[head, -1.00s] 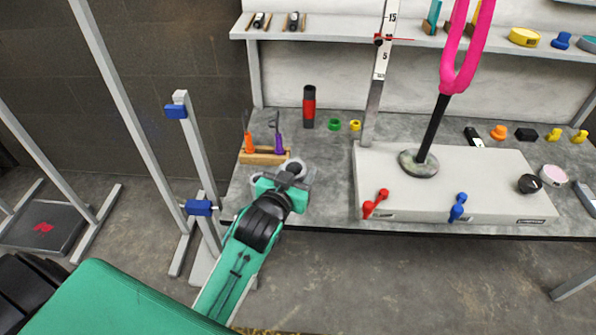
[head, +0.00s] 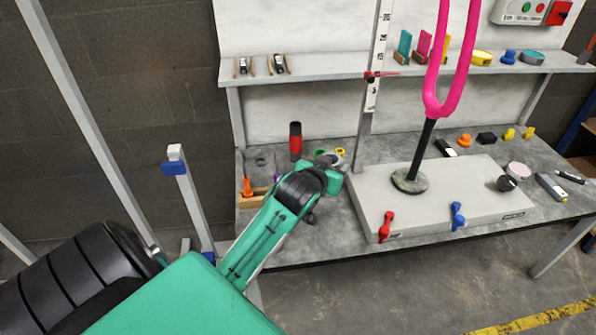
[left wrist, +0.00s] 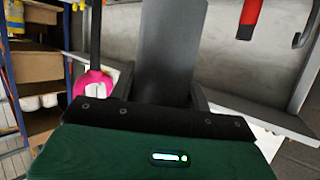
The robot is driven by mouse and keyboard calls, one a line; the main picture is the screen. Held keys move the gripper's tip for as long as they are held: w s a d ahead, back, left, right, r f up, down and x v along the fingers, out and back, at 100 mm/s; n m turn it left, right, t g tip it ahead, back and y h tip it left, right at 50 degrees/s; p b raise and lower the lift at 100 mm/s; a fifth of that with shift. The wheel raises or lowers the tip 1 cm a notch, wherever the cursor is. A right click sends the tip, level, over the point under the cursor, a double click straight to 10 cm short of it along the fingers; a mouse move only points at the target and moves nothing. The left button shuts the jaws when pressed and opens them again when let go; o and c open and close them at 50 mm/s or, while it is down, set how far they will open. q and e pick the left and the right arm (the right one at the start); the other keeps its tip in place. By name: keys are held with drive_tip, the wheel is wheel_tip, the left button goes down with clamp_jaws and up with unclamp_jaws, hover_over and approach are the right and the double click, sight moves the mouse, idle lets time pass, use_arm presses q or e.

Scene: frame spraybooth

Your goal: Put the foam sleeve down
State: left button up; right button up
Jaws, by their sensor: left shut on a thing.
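My left gripper (head: 332,167) is over the bench, just left of the white base plate. Its fingers are largely hidden behind the wrist in the head view. In the left wrist view a long dark grey piece, seemingly the foam sleeve (left wrist: 170,45), stands out from between the fingers (left wrist: 168,98). The gripper is shut on it. Its far end runs out of the top of that view. I cannot tell its height above the bench. My right gripper is not in view.
The bench (head: 262,232) holds a red-and-black cylinder (head: 296,142) behind my gripper and a wooden block (head: 250,200) to its left. The white base plate (head: 445,215) carries a black post with a pink fork frame (head: 432,100). A shelf (head: 330,68) runs above.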

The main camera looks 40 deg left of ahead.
use_arm(q)
drive_tip(key=f+b, duration=0.1)
drive_tip(key=f, duration=0.5)
drive_tip(key=f+b, duration=0.2)
drive_tip(key=f, duration=0.5)
drive_tip(key=f+b, duration=0.1)
drive_tip(key=f, duration=0.5)
drive_tip(key=shift+a+f, duration=0.35)
drive_tip(key=shift+w, duration=0.1)
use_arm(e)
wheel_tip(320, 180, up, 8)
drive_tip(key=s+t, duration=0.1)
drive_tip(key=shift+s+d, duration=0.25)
use_arm(q)
drive_tip(key=o, duration=1.2)
drive_tip(key=shift+o, duration=0.2)
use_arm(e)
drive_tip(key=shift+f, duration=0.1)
